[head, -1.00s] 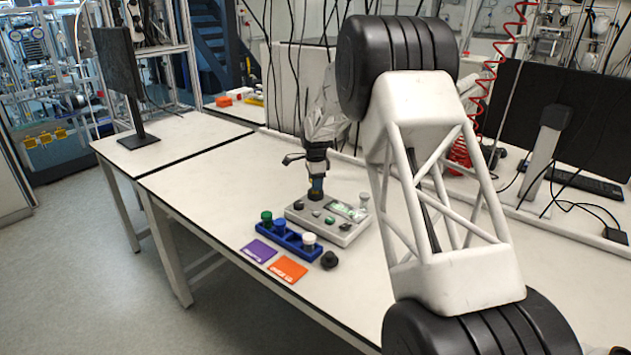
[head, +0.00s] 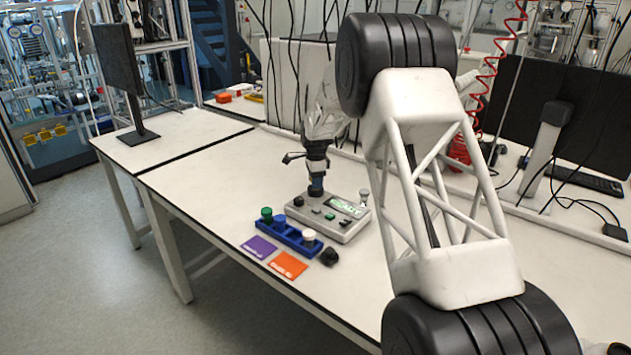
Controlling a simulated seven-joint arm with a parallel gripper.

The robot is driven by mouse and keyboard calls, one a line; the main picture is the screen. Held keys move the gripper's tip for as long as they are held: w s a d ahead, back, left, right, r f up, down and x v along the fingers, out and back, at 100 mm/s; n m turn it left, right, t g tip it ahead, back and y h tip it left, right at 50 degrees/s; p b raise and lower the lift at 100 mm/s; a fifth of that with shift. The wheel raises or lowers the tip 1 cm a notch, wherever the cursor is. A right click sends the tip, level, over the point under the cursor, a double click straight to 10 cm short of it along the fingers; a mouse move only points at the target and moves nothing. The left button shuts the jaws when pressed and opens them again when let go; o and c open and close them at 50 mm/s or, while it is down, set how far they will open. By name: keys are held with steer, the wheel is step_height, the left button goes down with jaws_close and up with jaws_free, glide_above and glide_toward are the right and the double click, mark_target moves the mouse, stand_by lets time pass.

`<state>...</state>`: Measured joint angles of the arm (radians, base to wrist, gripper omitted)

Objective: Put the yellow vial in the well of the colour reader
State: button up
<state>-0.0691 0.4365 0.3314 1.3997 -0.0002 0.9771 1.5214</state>
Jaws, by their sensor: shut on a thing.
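The colour reader (head: 330,229) is a grey box on the table with a lit display (head: 346,207) and small buttons. My gripper (head: 316,188) points down over the reader's back left part and is shut. The thing between its fingers is mostly hidden and too small to make out, but no yellow vial shows elsewhere, so I take it as the yellow vial. I cannot tell whether it is inside the well, which my gripper covers. A dark round part (head: 297,201) is on the reader's left end.
A blue rack (head: 291,239) in front of the reader holds vials with green, blue and white caps. A black knob-like piece (head: 329,257) stands beside it. Purple (head: 259,247) and orange (head: 288,265) cards lie at the table edge. A small pale-topped piece (head: 364,196) is at the reader's right end.

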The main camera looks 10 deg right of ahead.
steer(key=shift+f, duration=0.25)
steer(key=o, duration=1.5)
steer(key=shift+r, duration=0.15)
steer(key=shift+r, duration=3.35)
